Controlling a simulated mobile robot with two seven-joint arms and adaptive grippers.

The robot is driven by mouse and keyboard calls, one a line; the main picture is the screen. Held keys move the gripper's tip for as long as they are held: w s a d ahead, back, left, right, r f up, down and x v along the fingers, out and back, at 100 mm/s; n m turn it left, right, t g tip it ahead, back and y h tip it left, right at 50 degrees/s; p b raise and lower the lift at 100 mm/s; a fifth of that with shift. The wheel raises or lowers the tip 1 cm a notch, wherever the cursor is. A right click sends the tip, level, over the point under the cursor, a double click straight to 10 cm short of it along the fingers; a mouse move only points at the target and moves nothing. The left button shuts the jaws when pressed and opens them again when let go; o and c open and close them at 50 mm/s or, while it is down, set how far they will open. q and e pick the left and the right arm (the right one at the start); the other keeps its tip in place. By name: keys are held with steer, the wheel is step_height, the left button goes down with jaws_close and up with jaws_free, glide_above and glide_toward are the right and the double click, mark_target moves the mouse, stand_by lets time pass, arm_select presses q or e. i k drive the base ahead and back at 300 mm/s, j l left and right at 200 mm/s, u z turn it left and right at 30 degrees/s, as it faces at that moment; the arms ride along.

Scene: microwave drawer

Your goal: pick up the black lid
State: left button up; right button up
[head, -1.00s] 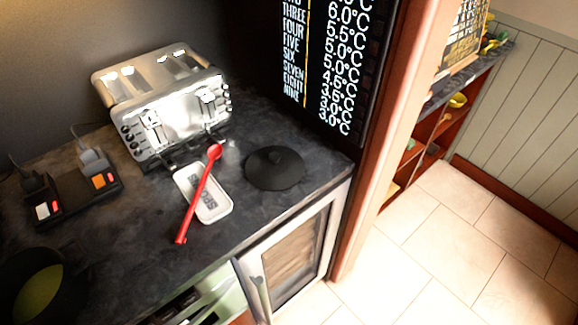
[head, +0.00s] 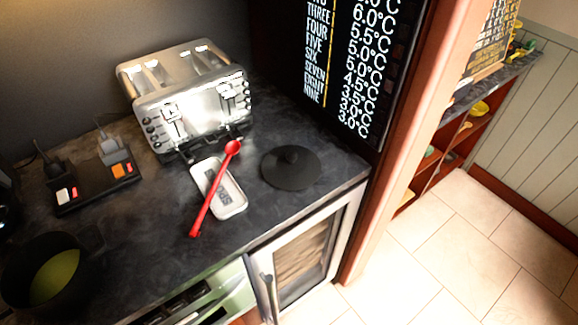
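The black lid (head: 290,168) is a round dark disc with a small knob on top. It lies flat on the dark countertop (head: 275,215), near the right end, beside the white spoon rest. Nothing covers it. Neither of my grippers shows in the head view.
A white tray (head: 229,206) with a red spoon (head: 213,190) across it lies left of the lid. A metal toaster (head: 190,100) stands behind. A power strip (head: 93,187) and a dark pot (head: 50,275) are at left. A glass-fronted cabinet door (head: 300,250) is below the counter.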

mark_target(290, 168)
steer(key=u, duration=1.9)
steer(key=z, duration=1.1)
steer(key=j+z, duration=0.1)
steer(key=z, duration=0.35)
steer(key=j+z, duration=0.1)
steer(key=z, duration=0.4)
steer(key=k+z, duration=0.1)
steer(key=z, duration=0.35)
steer(key=k+j+z, duration=0.1)
steer(key=z, duration=0.35)
steer(key=k+j+z, duration=0.1)
steer(key=i+j, duration=0.3)
steer(key=i, duration=0.1)
